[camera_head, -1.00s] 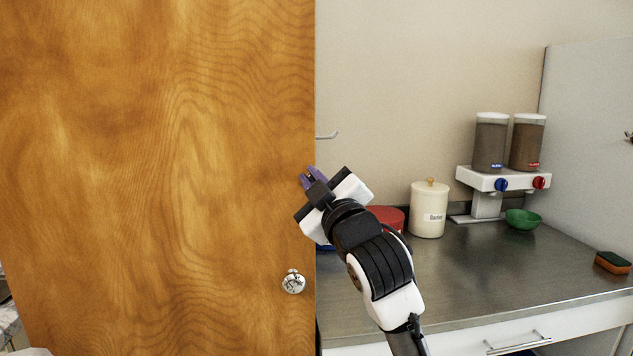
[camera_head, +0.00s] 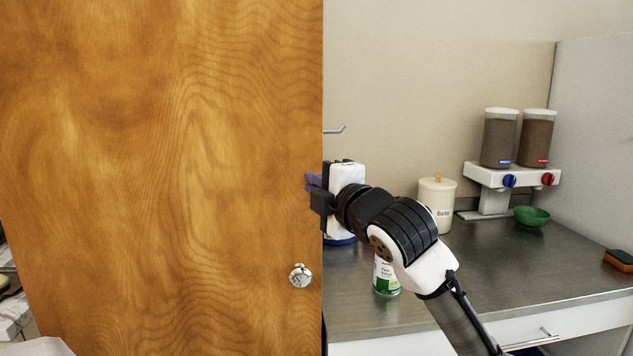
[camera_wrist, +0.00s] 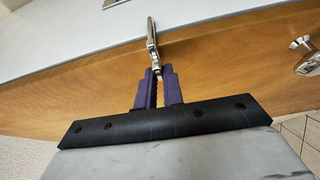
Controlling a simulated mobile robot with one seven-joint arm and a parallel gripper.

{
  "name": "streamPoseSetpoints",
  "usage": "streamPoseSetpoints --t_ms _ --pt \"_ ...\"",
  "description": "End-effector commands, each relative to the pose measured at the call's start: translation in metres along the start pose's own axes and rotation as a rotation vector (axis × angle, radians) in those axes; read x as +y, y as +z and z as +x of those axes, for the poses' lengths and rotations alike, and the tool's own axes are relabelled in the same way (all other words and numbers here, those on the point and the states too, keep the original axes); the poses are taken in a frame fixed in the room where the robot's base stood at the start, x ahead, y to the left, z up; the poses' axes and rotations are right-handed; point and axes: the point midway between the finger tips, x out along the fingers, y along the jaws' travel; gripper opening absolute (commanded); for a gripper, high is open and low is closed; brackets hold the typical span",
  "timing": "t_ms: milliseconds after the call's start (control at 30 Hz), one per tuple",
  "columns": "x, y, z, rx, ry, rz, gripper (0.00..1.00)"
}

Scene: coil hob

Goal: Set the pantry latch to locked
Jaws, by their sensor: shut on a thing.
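The pantry door is a broad wooden panel (camera_head: 170,180) filling the left half of the head view. The latch (camera_wrist: 152,42) is a slim metal lever at the door's edge in the wrist view. My gripper (camera_wrist: 158,74) has purple fingers closed around the latch's near end. In the head view my gripper (camera_head: 312,182) points left at the door's right edge, and the latch is hidden there. I cannot read the latch's locked or unlocked position.
A round metal knob (camera_head: 300,275) sits low on the door; it also shows in the wrist view (camera_wrist: 308,62).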

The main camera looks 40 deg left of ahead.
Motion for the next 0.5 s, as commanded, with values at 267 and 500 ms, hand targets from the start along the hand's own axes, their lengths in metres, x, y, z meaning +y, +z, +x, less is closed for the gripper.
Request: streamPoseSetpoints --t_ms 267,500 --pt "-0.0020 0.0000 -0.0001 0.000 -0.020 -0.042 0.00" --pt "-0.0023 -0.0002 0.0000 0.000 -0.022 -0.045 0.00"
